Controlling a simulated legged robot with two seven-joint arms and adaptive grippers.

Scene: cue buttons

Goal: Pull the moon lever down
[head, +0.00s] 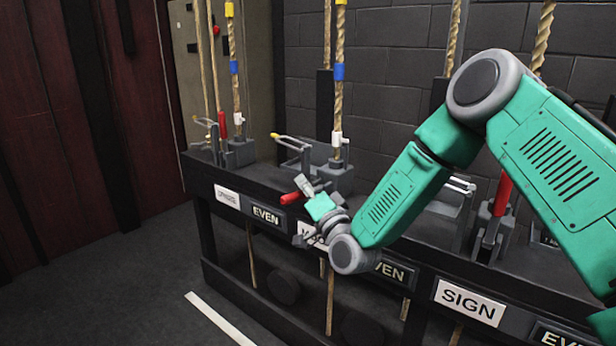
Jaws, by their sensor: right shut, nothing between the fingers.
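A red-handled lever (290,198) sticks out over the front edge of the bench, tilted down toward the front. The white plate (299,228) below it is mostly covered by my right arm; only the start of its word shows, and it seems to begin with M. My right gripper (304,187) is shut and empty, right beside the red handle; I cannot tell whether they touch. My right arm comes in from the right across the bench. My left gripper is not in view.
The dark bench (225,265) carries other levers: an upright one at the left (222,125) and an upright one at the right (502,195). Ropes hang behind them. A SIGN plate (469,302) and EVEN plates (266,216) mark the front. Floor at the left is clear.

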